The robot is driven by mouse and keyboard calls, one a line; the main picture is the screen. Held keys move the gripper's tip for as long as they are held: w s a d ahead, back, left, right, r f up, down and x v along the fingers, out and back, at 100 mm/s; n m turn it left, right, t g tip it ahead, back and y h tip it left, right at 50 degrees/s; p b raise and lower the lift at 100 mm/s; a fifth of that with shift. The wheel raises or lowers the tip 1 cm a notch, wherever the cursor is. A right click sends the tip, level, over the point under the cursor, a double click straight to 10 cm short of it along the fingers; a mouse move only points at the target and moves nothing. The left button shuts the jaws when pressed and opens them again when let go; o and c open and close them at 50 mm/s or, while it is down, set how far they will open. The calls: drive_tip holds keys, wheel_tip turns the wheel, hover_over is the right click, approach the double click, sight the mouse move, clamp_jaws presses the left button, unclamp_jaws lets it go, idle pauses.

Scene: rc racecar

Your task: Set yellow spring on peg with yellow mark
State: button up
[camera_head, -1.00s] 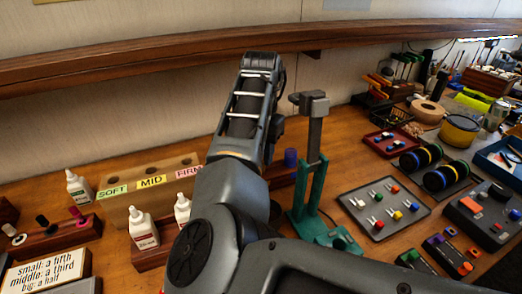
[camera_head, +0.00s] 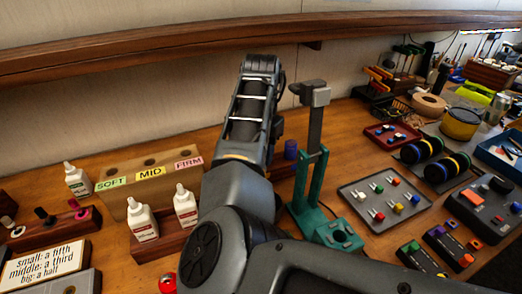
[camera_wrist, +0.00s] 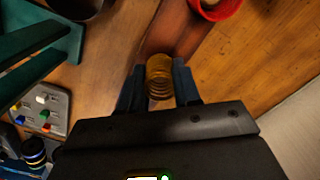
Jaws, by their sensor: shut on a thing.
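The yellow spring (camera_wrist: 159,70) is a dull golden coil in the wrist view, held between the two dark fingers of my gripper (camera_wrist: 159,84). My gripper is shut on it, above or against a dark red-brown wooden strip (camera_wrist: 172,30); I cannot tell if they touch. In the head view my arm hides the gripper and the spring. A wooden strip with a blue cylinder (camera_head: 291,149) shows just right of my arm. I cannot make out a peg with a yellow mark in either view.
A green stand (camera_head: 318,200) with a grey upright is close right of my arm. A wooden block with SOFT, MID and FIRM labels (camera_head: 150,187) and white bottles (camera_head: 143,222) are on the left. A grey tray (camera_head: 384,205) lies right. A red cup (camera_wrist: 213,10) is near the strip.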

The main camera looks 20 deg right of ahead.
drive_tip(key=shift+f, duration=0.15)
drive_tip(key=o, duration=1.1)
drive_tip(key=shift+r+b, duration=0.65)
drive_tip(key=shift+r, duration=3.25)
